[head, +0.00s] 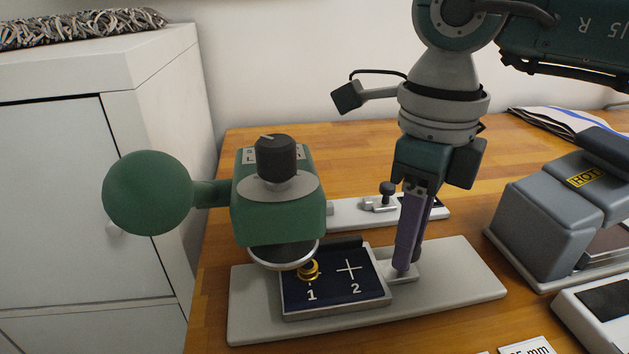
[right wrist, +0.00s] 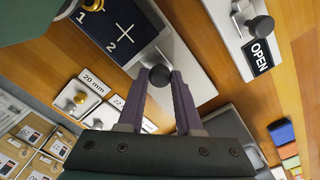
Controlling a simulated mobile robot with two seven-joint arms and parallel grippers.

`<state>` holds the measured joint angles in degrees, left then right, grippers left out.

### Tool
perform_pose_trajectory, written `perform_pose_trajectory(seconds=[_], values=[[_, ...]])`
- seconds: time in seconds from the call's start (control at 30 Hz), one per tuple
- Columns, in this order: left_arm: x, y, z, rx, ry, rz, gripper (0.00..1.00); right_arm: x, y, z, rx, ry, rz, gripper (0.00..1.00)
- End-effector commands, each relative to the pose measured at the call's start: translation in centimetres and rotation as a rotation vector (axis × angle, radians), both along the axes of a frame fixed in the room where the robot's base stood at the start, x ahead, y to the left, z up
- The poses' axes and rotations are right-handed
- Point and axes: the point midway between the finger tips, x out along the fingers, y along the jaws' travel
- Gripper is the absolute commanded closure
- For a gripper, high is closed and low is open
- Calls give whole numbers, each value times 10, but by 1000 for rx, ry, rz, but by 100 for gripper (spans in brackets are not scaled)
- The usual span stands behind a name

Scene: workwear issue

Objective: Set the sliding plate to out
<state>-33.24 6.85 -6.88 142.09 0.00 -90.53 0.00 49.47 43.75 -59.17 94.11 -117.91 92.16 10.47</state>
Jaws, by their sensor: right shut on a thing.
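The sliding plate (head: 365,288) is a dark navy tray with a light rim and white marks 1 and 2. A brass eyelet (head: 308,270) sits by mark 1, just under the edge of the green press head (head: 270,215). Mark 2 is clear of the head. A light handle strip (head: 403,272) runs from the plate's right side; in the right wrist view it carries a round black knob (right wrist: 159,76). My right gripper (head: 405,265) points down there, its purple fingers shut on this knob. The plate also shows in the right wrist view (right wrist: 112,38). My left gripper is not seen.
The press stands on a pale base (head: 465,285), clear to the right of the handle. Behind is a small latch with a black knob (head: 387,188), labelled OPEN in the right wrist view (right wrist: 260,52). A grey machine marked HOT (head: 560,205) stands right. A green ball (head: 147,192) juts left.

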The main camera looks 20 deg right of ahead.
Motion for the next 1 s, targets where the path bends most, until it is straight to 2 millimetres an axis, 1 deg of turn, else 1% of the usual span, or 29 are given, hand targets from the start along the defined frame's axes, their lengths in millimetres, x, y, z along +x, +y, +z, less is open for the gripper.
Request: perform_pose_trajectory(seconds=[0.07,0.3,0.4,0.5,0.77,0.8,1.0], values=[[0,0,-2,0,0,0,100,-2,-11,-1,-1,-1,-3,100],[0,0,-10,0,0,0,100,-15,-66,-2,-4,0,-6,100],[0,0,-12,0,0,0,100,-19,-80,-2,-2,0,-4,100],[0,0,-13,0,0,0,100,-21,-86,0,-2,-1,-2,100],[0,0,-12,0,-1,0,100,-21,-87,0,-5,0,-1,100],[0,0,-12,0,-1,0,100,-21,-87,0,-5,0,-2,64],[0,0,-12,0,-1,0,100,-21,-86,0,-4,0,-1,41]])
